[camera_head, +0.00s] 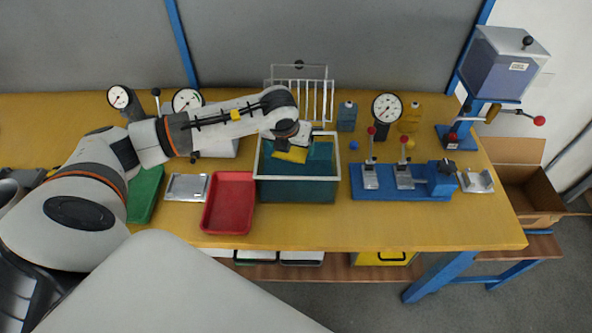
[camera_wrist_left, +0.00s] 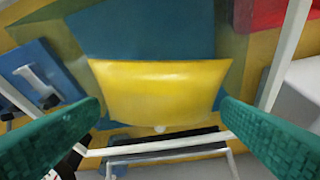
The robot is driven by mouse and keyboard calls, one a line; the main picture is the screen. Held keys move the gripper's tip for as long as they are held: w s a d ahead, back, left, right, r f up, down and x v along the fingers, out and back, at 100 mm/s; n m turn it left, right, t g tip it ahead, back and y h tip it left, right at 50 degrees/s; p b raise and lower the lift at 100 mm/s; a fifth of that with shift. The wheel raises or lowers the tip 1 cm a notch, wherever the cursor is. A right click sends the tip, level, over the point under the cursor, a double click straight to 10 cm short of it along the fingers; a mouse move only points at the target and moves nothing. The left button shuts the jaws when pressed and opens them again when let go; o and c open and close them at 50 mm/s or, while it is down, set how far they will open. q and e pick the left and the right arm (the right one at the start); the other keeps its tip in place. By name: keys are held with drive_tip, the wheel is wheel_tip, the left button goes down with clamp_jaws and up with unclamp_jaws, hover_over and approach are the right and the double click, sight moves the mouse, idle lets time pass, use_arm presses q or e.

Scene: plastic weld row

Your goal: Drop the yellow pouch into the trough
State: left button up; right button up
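The yellow pouch (camera_head: 291,155) hangs under my left gripper (camera_head: 293,142), over the open top of the teal trough (camera_head: 297,190) with its pale rim. In the left wrist view the pouch (camera_wrist_left: 158,90) spans the gap between the green fingers of my left gripper (camera_wrist_left: 160,100), and the fingertips meet its two side edges. The trough's teal inside (camera_wrist_left: 140,30) shows beyond the pouch. The pouch looks clear of the trough floor. My right gripper is not in view.
A red tray (camera_head: 229,203) stands left of the trough, and a blue lever fixture (camera_head: 400,183) stands right of it. A white wire rack (camera_head: 318,98) stands behind. A gauge (camera_head: 387,107) and bottles are at the back. The table's front strip is clear.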

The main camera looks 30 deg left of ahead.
use_arm(q)
drive_tip(key=shift+o, duration=1)
drive_tip(key=shift+r, duration=0.1)
drive_tip(key=b+v, duration=0.2)
drive_tip(key=v, duration=1)
drive_tip(key=shift+s+f, duration=0.15)
drive_tip(key=shift+f, duration=0.05)
